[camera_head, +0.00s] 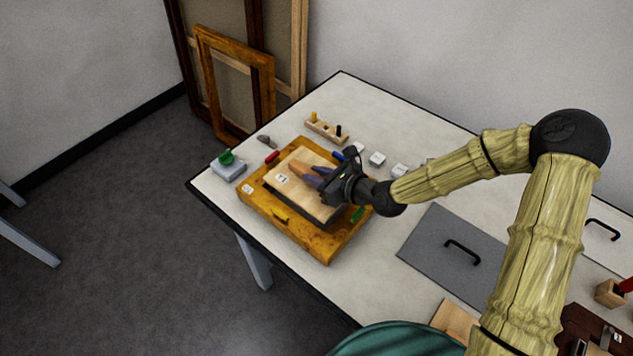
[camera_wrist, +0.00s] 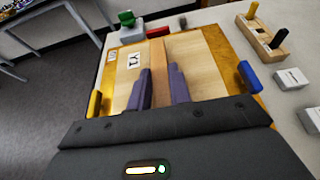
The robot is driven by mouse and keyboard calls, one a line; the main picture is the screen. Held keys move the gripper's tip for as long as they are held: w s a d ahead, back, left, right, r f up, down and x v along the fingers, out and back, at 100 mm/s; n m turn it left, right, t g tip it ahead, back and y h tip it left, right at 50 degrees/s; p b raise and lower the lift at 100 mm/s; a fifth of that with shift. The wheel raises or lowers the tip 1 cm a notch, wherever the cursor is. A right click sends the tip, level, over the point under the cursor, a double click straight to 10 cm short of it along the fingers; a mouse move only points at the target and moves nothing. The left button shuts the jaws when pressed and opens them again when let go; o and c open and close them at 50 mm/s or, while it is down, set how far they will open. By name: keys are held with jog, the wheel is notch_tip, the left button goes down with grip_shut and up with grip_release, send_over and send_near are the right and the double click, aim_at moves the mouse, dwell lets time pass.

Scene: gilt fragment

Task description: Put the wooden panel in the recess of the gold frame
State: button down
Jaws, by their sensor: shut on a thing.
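The wooden panel (camera_head: 308,202) is pale, with a white label and a darker raised strip along its middle. It lies over the middle of the gold frame (camera_head: 300,239), roughly lined up with it, and a dark band shows along its near edge. I cannot tell whether it is down in the recess, which it hides. My gripper (camera_head: 314,172) is above the panel, its purple fingers shut on the panel's strip. In the wrist view the fingers (camera_wrist: 161,70) stand on both sides of that strip, with the panel (camera_wrist: 203,72) around them and the gold frame (camera_wrist: 226,48) beyond.
Coloured tabs sit around the frame: red (camera_head: 272,157), yellow (camera_head: 281,216), green (camera_head: 357,214) and blue (camera_head: 338,157). A grey-white block with a green top (camera_head: 227,160), a wooden peg holder (camera_head: 326,130) and small white boxes (camera_head: 377,159) stand nearby. A grey handled plate (camera_head: 440,268) lies right.

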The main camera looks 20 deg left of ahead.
jog(key=shift+f, duration=1.55)
jog(key=shift+f, duration=0.35)
jog(key=shift+f, duration=0.25)
jog(key=c, duration=1.3)
grip_release()
jog(key=shift+d+r, duration=0.1)
jog(key=shift+r, duration=0.6)
jog(key=v, duration=1.1)
jog(key=shift+s+d, duration=0.15)
jog(key=shift+d, duration=0.2)
